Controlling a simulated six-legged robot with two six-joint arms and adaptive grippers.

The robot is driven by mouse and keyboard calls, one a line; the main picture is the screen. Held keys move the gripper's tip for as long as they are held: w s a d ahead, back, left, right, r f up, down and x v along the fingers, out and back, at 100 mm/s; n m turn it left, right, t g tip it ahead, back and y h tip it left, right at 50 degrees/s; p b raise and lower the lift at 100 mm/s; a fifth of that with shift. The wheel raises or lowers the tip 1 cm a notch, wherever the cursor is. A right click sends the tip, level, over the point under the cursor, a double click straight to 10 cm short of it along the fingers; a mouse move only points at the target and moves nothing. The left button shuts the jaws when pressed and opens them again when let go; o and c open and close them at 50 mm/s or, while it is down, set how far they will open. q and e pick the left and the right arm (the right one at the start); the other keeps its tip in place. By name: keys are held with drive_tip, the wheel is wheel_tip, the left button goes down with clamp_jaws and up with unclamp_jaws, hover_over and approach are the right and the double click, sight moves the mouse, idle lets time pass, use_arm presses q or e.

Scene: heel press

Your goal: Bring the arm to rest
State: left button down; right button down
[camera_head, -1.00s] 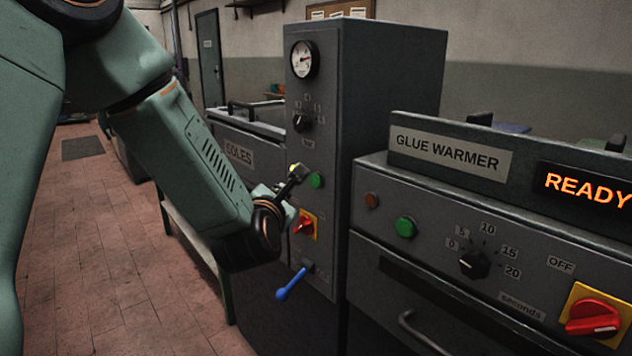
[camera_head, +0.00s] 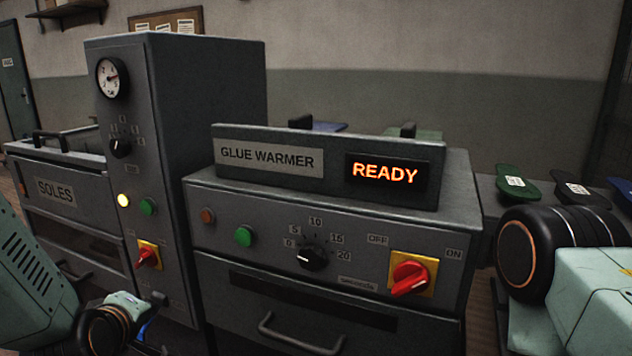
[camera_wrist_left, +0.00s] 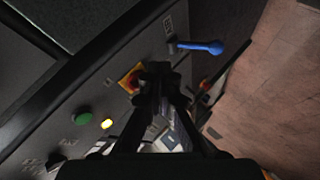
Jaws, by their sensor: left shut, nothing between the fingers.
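My left arm comes in at the lower left of the head view. Its gripper (camera_head: 158,299) is small and dark there, in front of the tall grey control column (camera_head: 165,90), below the red switch (camera_head: 148,256). In the left wrist view the gripper (camera_wrist_left: 155,72) is shut and empty, its tips overlapping the red and yellow switch (camera_wrist_left: 131,78) in the picture; contact cannot be told. A blue lever (camera_wrist_left: 203,47) shows clear of the fingers there; in the head view it is mostly hidden behind my wrist. My right arm shows at the right edge, its gripper out of view.
The glue warmer (camera_head: 330,215) stands right of the column, its display (camera_head: 386,173) reading READY. A soles cabinet (camera_head: 60,215) stands left. A yellow lamp (camera_head: 123,200) is lit above the red switch. Several flat coloured pieces (camera_head: 518,184) lie on a surface at right.

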use_arm(q)
drive_tip(key=s+d+f+m+g+h, duration=0.1)
drive_tip(key=s+d+f+m+g, duration=0.15)
drive_tip(key=s+f+m, duration=0.4)
drive_tip(key=s+d+f+m+g+h, duration=0.15)
drive_tip(key=s+f+m+g, duration=0.25)
drive_tip(key=s+f, duration=0.5)
drive_tip(key=s+d+f+m+g, duration=0.1)
drive_tip(key=s+f+g, duration=0.1)
drive_tip(key=s+f, duration=0.3)
drive_tip(key=s+d+f+m+g, duration=0.1)
drive_tip(key=s+f+g, duration=0.2)
drive_tip(key=s, duration=1)
wheel_tip(320, 180, down, 2)
drive_tip(key=shift+d+f+m, duration=0.1)
drive_tip(key=shift+d+m, duration=0.15)
drive_tip(key=shift+m, duration=0.1)
drive_tip(key=shift+y, duration=0.25)
